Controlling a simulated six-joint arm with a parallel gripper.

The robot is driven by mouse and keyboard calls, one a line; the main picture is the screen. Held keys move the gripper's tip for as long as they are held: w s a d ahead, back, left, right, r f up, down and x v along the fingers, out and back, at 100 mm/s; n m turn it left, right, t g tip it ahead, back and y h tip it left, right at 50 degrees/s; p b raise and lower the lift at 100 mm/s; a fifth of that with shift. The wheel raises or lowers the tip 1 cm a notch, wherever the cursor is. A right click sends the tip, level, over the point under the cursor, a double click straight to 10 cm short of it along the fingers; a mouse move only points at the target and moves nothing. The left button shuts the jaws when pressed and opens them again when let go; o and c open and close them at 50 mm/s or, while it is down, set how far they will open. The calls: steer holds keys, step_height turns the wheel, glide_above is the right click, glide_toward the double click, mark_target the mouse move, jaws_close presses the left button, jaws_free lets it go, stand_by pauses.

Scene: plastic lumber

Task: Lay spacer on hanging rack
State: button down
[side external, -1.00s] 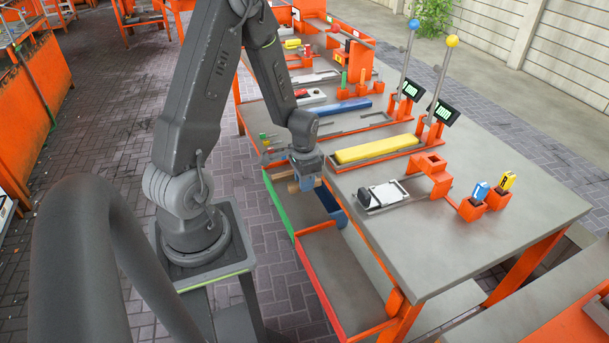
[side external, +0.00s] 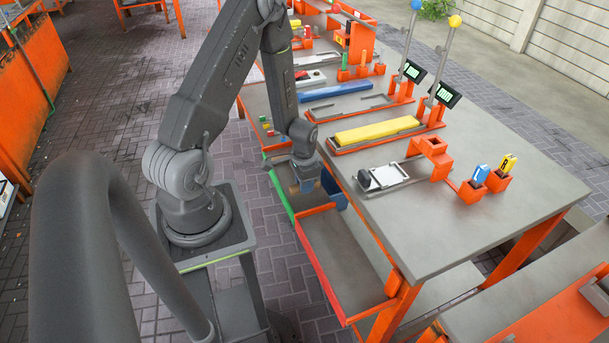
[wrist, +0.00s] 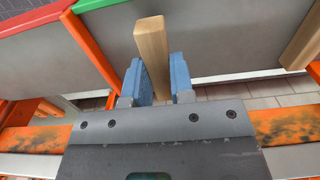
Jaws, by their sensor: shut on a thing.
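The spacer is a plain wooden bar (wrist: 152,45) standing out between my two blue fingers in the wrist view. My gripper (wrist: 157,78) is shut on it; the fingers cover its lower part. In the side view my gripper (side external: 304,187) hangs beside the table's left edge, above the trays there. The hanging rack appears to be the grey tray unit (side external: 345,262) with red and green rims along that side. The wrist view shows its grey panels and green rim (wrist: 95,4) below the spacer. I cannot tell whether the spacer touches it.
A second wooden piece (wrist: 303,42) is at the right of the wrist view. The tabletop (side external: 450,235) holds a yellow bar (side external: 376,130), a blue bar (side external: 335,90), orange holders and display stands. Its front part is clear.

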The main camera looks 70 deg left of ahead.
steer(key=shift+f, duration=0.45)
steer(key=shift+f, duration=0.7)
steer(key=c, duration=0.9)
jaws_free()
steer(key=shift+r, duration=0.1)
step_height(320, 180, up, 14)
